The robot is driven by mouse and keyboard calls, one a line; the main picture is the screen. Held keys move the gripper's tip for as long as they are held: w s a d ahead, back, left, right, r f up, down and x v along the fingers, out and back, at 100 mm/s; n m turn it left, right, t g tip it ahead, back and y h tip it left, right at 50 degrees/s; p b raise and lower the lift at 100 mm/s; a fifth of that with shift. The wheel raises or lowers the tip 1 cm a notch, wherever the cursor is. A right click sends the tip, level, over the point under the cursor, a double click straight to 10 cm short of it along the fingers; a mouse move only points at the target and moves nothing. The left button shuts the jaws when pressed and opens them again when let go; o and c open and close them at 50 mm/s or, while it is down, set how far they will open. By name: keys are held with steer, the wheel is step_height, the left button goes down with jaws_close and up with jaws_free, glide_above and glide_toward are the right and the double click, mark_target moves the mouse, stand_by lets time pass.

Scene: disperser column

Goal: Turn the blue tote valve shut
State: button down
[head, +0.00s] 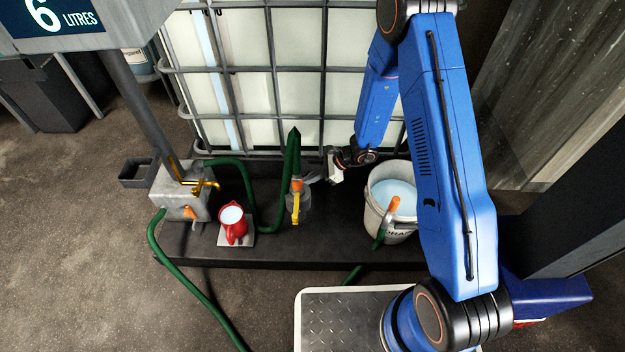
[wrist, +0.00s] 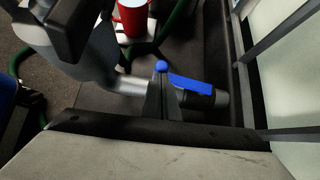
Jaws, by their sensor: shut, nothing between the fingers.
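The blue tote valve handle (wrist: 190,82) shows in the wrist view as a flat blue bar with a round blue knob (wrist: 160,66) near it. The bar appears to lie along a dark valve body (wrist: 208,99), at the end of a silver pipe (wrist: 128,84) near the tote cage. My gripper (wrist: 164,82) is shut and empty, its dark fingertips close beside the handle, between knob and bar. I cannot tell whether they touch it. In the head view my gripper (head: 321,179) is low in front of the tote (head: 300,85); the blue handle cannot be made out there.
A grey fitting with a yellow lever (head: 296,208) stands left of my gripper, joined to a green hose (head: 291,155). A white bucket of liquid (head: 400,232) is on the right. A red jug (head: 233,228) and grey box (head: 180,195) with a brass tap are left.

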steer(key=shift+s+a, duration=0.2)
steer(key=shift+a, duration=1.65)
